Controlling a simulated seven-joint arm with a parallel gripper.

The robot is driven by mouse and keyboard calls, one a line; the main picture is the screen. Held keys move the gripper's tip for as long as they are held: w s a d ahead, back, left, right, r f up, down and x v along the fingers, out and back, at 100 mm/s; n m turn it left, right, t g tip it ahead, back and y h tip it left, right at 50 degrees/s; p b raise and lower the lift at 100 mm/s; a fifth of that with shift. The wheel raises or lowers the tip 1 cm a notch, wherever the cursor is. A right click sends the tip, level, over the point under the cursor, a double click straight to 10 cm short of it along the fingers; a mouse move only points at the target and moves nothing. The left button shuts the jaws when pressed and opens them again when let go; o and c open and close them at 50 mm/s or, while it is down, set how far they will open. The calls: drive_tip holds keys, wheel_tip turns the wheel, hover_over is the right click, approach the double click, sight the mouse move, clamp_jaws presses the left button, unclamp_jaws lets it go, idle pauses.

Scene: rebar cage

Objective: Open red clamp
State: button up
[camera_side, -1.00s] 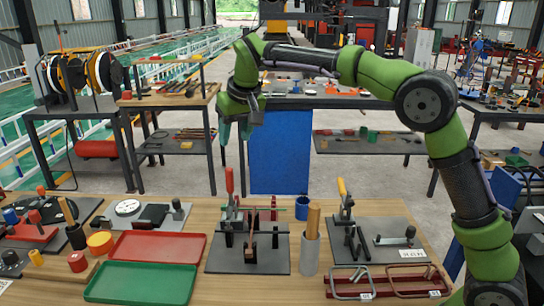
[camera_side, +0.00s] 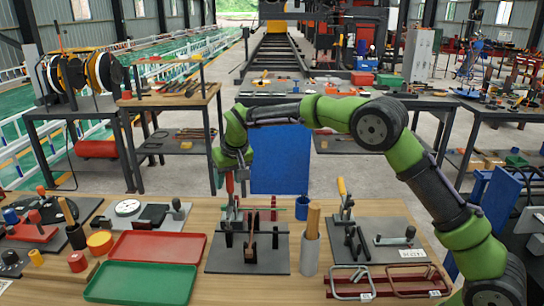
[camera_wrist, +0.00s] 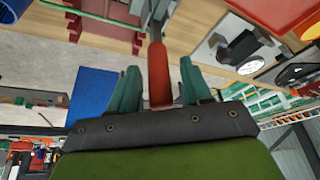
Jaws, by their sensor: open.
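The red clamp's upright red handle (camera_side: 229,183) stands on a dark base plate (camera_side: 222,261) in the middle of the wooden table. My gripper (camera_side: 231,169) has come down over the handle's top in the side view. In the wrist view the red handle (camera_wrist: 158,75) lies between the two teal fingers of my gripper (camera_wrist: 159,82). The fingers are open, with a gap showing on each side of the handle.
A yellow-handled clamp (camera_side: 342,189) stands to the right, with a grey cup (camera_side: 310,254) holding a wooden handle between them. Red (camera_side: 157,246) and green (camera_side: 140,283) trays lie left. C-clamps (camera_side: 352,281) lie at the front right.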

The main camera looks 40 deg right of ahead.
drive_tip(key=shift+w+f, duration=0.15)
drive_tip(key=shift+f, duration=0.15)
clamp_jaws()
idle(0.3)
drive_tip(key=shift+w+d+f+g+y, duration=0.15)
drive_tip(key=shift+w+d+g+y, duration=0.45)
drive_tip(key=shift+g, duration=0.1)
drive_tip(key=shift+w+d+f+g+y, duration=0.1)
drive_tip(key=shift+w+d+g+y, duration=0.1)
drive_tip(key=shift+g+y, duration=0.25)
unclamp_jaws()
